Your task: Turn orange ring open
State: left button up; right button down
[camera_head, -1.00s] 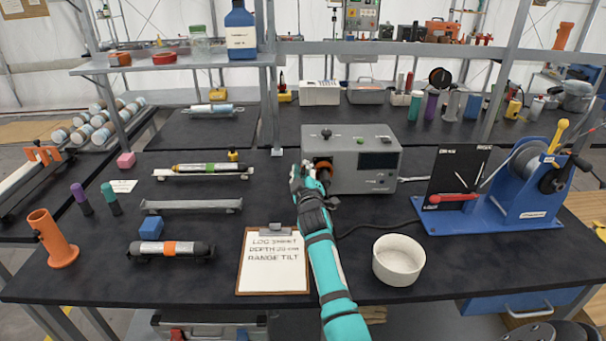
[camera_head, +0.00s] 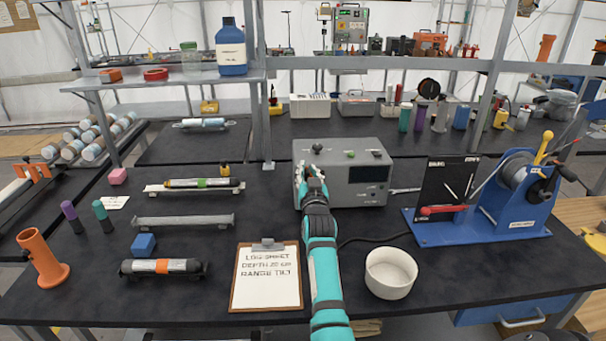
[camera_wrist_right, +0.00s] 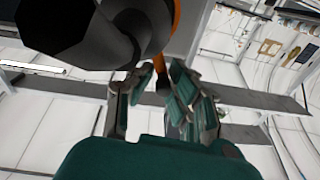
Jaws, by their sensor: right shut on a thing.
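The grey box (camera_head: 345,191) stands at the middle of the bench, with small knobs on top and a dark panel on its front. My right gripper (camera_head: 311,172) is at the left part of its front and hides the orange ring there in the head view. In the right wrist view, a strip of the orange ring (camera_wrist_right: 176,22) shows beside a large dark round part (camera_wrist_right: 85,25). The fingers of my right gripper (camera_wrist_right: 160,88) are closed around the ring's lower edge. Most of the ring is hidden. My left gripper is not in view.
A clipboard (camera_head: 265,303) lies left of my right arm, and a white bowl (camera_head: 391,273) stands right of it. A blue winch stand (camera_head: 480,230) is farther right. A cable runs from the box across the bench. A shelf (camera_head: 170,82) stands behind at left.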

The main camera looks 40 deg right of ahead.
jog(key=shift+s+d+m+p, duration=0.25)
jog(key=shift+d+m, duration=0.2)
jog(key=shift+m, duration=0.7)
jog(key=shift+s+d+m+p, duration=0.15)
jog(key=shift+s+d+m, duration=0.25)
jog(key=shift+m, duration=0.75)
jog(key=shift+d, duration=0.1)
jog(key=c, duration=1.3)
grip_release()
jog(key=shift+r, duration=0.15)
jog(key=shift+r+h, duration=0.15)
jog(key=shift+h, duration=0.15)
notch_tip(320, 180, up, 10)
jog(key=shift+f, duration=0.15)
